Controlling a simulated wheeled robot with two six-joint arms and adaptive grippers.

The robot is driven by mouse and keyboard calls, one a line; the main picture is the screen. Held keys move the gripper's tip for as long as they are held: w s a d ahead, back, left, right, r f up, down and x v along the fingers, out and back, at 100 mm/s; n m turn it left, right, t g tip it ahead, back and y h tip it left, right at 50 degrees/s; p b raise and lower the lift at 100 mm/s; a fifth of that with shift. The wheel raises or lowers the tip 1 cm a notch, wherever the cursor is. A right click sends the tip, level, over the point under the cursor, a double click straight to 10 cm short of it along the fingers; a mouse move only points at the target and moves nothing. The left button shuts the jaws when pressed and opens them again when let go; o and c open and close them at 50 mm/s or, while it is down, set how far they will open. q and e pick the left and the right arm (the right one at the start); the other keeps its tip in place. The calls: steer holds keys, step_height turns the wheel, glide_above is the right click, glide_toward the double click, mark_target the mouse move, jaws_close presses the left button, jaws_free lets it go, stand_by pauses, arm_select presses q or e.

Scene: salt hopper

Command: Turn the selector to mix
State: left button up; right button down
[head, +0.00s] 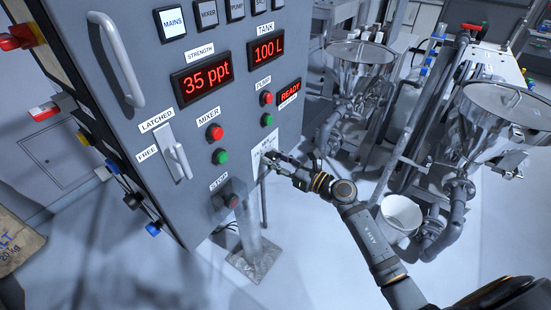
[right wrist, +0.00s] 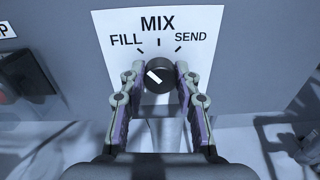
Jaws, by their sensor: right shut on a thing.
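The selector is a round black knob (right wrist: 158,76) with a white pointer line, in the right wrist view. In the head view my right gripper (head: 270,159) reaches the lower right of the grey panel and hides the knob. My left gripper is not in view.
The grey control cabinet (head: 150,75) carries red and green buttons, and displays reading 35 ppt and 100 L. A stop button (head: 233,200) juts out left of my right gripper. Steel hoppers (head: 362,66) and pipes stand at the right. A sack (head: 18,245) is at lower left.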

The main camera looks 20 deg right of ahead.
steer(key=m+p, duration=0.4)
steer(key=m, duration=0.1)
steer(key=shift+r, duration=0.2)
steer(key=shift+f+m+p, duration=0.15)
steer(key=shift+m+p, duration=1.05)
steer(key=shift+m, duration=0.3)
steer(key=c, duration=1)
jaws_free()
steer(key=shift+o, duration=0.2)
steer(key=v, duration=1.2)
